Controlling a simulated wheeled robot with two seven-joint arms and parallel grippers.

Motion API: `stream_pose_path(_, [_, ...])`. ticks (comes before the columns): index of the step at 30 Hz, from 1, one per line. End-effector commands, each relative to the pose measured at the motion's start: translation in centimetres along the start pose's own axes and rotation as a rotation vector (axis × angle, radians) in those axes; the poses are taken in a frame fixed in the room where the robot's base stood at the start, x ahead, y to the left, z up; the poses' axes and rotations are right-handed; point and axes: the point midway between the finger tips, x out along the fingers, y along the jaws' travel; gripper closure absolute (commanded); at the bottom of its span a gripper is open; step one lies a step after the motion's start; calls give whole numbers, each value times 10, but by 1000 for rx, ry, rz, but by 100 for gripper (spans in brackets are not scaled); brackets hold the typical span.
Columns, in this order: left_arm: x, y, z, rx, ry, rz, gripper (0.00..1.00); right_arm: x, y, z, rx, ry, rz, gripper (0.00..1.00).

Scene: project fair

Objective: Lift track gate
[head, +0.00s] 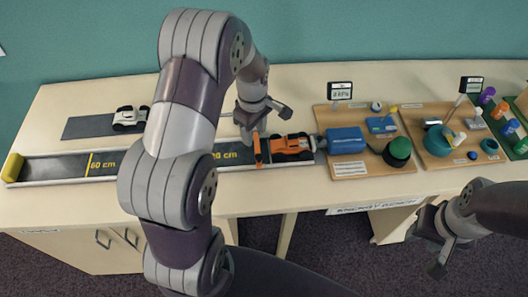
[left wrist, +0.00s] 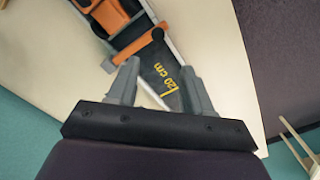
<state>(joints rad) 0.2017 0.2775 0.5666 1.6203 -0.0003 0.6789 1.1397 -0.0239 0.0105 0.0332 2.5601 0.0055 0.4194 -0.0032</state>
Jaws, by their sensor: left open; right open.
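The orange track gate (head: 257,149) stands across the dark track (head: 70,167), just left of an orange car (head: 292,149). My left gripper (head: 266,123) is open and empty above the gate. In the left wrist view, the gate (left wrist: 139,46) lies just beyond the open fingertips (left wrist: 160,72), apart from them as far as I can tell. The car (left wrist: 105,12) is partly cut off at the top there. My right gripper (head: 428,250) is open and empty, low in front of the table's front edge.
A white car (head: 130,118) sits on a dark mat behind the track. My left arm hides the track's middle.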

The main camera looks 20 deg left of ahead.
Motion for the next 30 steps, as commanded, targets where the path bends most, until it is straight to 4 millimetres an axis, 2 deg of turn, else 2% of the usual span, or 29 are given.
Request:
stream_pose_path(6, [54, -1, 1, 4, -2, -4, 50, -15, 0, -2, 1, 0, 0, 57])
stream_pose_path(12, [91, 0, 1, 4, 0, -1, 50, -21, 0, -2, 1, 0, 0, 57])
stream_pose_path(16, [100, 0, 0, 5, 1, 1, 50, -22, 0, -2, 0, 0, 0, 57])
stream_pose_path(23, [102, 0, 0, 5, 1, 2, 50, -21, 0, -2, 1, 0, 0, 57])
stream_pose_path(26, [102, 0, 0, 5, 1, 2, 79, -21, 0, -2, 1, 0, 0, 57])
stream_pose_path(27, [101, 0, 0, 5, 1, 2, 92, -21, 0, -2, 1, 0, 0, 57])
stream_pose_path(28, [101, 1, 0, 5, 1, 2, 100, -21, 0, -2, 1, 0, 0, 57])
stream_pose_path(30, [101, 1, 0, 5, 1, 2, 100, -21, 0, -2, 1, 0, 0, 57])
